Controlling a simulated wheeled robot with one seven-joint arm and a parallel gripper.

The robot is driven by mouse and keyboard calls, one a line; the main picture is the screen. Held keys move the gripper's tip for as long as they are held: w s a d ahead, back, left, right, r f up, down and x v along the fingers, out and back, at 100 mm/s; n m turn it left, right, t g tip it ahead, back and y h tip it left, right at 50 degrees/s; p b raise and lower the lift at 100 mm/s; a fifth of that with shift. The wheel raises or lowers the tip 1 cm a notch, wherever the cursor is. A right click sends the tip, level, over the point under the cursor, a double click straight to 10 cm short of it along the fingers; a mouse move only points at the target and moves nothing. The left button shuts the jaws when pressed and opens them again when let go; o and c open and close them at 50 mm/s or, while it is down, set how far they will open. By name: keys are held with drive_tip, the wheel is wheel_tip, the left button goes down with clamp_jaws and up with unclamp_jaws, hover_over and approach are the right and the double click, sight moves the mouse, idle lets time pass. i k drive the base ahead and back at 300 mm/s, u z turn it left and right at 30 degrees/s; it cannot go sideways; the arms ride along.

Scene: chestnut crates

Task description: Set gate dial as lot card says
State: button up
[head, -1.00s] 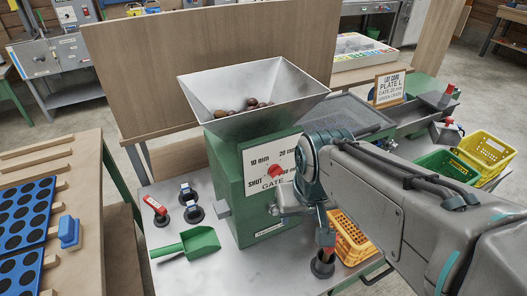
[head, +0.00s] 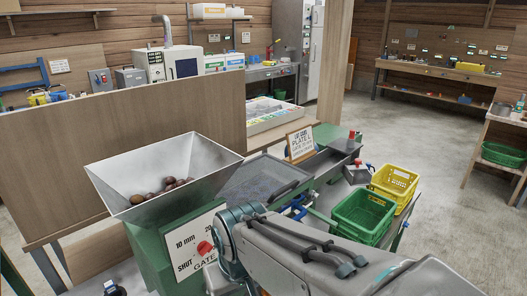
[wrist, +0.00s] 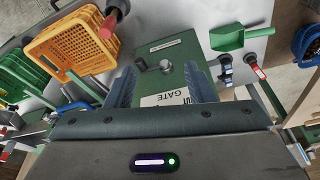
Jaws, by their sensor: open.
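The green machine (head: 150,250) carries a white gate plate (head: 190,238) with a red dial (head: 205,247). I read 10 mm, part of a 20 mark, SHUT and GATE; my arm covers the rest, and the dial's pointing is unclear. The lot card (head: 300,144) stands behind, reading PLATE L, a gate line that looks like 20 mm, and GREEN CRATE. In the wrist view my gripper (wrist: 162,85) is open and empty over the machine's green front. Part of the gate plate (wrist: 165,99) shows between the fingers; the dial is hidden there.
A metal hopper (head: 165,176) with chestnuts tops the machine. A green crate (head: 363,216) and a yellow crate (head: 394,186) stand right. In the wrist view, an orange crate (wrist: 75,50) is left of the fingers and a green scoop (wrist: 241,37) right. A wooden panel (head: 120,140) stands behind.

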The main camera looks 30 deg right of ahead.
sight(204, 248)
drive_tip(key=u, duration=1.35)
drive_tip(key=k, duration=1)
drive_tip(key=z, duration=0.8)
drive_tip(key=i, duration=0.25)
drive_tip(key=z, duration=0.05)
